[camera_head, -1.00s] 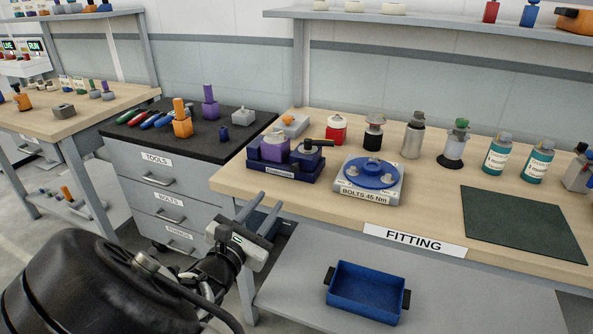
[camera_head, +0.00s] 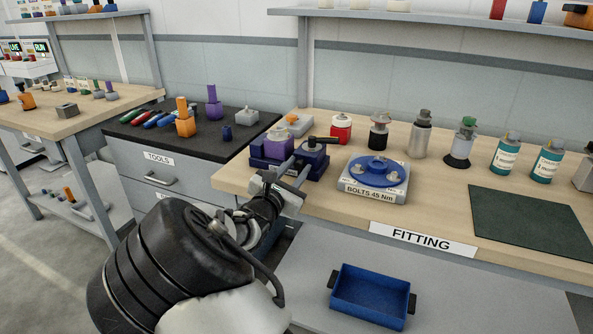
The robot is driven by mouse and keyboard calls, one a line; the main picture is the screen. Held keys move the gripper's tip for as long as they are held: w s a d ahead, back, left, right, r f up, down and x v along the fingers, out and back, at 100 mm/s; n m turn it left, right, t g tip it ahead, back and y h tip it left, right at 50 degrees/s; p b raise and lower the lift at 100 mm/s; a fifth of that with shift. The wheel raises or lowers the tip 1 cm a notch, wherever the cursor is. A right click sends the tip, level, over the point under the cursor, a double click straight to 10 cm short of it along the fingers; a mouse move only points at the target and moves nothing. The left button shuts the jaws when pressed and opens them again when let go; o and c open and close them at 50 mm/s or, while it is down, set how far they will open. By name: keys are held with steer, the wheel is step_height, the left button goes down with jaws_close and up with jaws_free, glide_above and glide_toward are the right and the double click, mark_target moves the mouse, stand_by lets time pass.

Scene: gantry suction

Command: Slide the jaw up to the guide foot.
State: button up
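A dark blue fixture (camera_head: 262,166) sits at the left front of the wooden fitting bench. It carries a purple block (camera_head: 279,146) on its left side and a dark blue piece with a black lever (camera_head: 313,147) on its right. These look like the guide foot and the jaw, but I cannot be sure which is which. My gripper (camera_head: 293,171) is open, its two fingers apart and pointing at the fixture's front. The fingers overlap the fixture's front in the picture and hide its label. I cannot tell whether they touch it. Nothing shows between them.
A grey block with a blue disc (camera_head: 380,170), labelled "BOLTS 45 Nm", stands right of the fixture. A red-bodied container (camera_head: 341,130) and several bottles stand behind. A dark green mat (camera_head: 530,220) lies at right. A blue tray (camera_head: 370,296) sits on the lower shelf.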

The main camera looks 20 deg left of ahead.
jaws_close()
steer(key=shift+a+r, duration=0.15)
steer(key=shift+a, duration=0.15)
steer(key=shift+w+a+p, duration=0.1)
steer(key=shift+a+p, duration=0.45)
steer(key=shift+a, duration=0.65)
jaws_free()
steer(key=s+a+p, duration=0.1)
steer(key=s+p, duration=0.2)
steer(key=s, duration=1.4)
steer(key=shift+s+a, duration=0.15)
steer(key=shift+s, duration=0.05)
